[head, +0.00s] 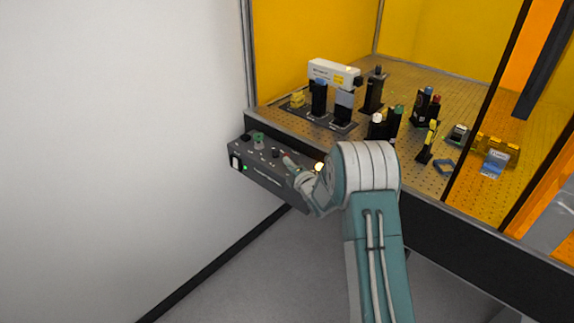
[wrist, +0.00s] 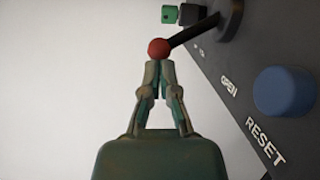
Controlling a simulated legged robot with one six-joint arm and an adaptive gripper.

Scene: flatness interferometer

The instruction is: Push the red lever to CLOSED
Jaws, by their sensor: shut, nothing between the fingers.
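The red lever has a round red knob (wrist: 158,48) on a black arm (wrist: 196,32), which runs to a dark round pivot on the grey control box (wrist: 265,45) in the wrist view. My gripper (wrist: 158,66) is shut and empty. Its fingertips are right at the knob and look to touch it, though a small gap cannot be ruled out. The word OPEN shows on the panel near the pivot; no CLOSED label is readable. In the head view my gripper is at the control box (head: 262,178), and my wrist hides its right part.
A blue button (wrist: 284,92) sits beside the word RESET. A green knob (head: 258,139) stands on the box's left end. Behind it is an optics bench with a white laser unit (head: 334,74) and several posts, inside amber panels. A white wall (head: 110,150) is at left.

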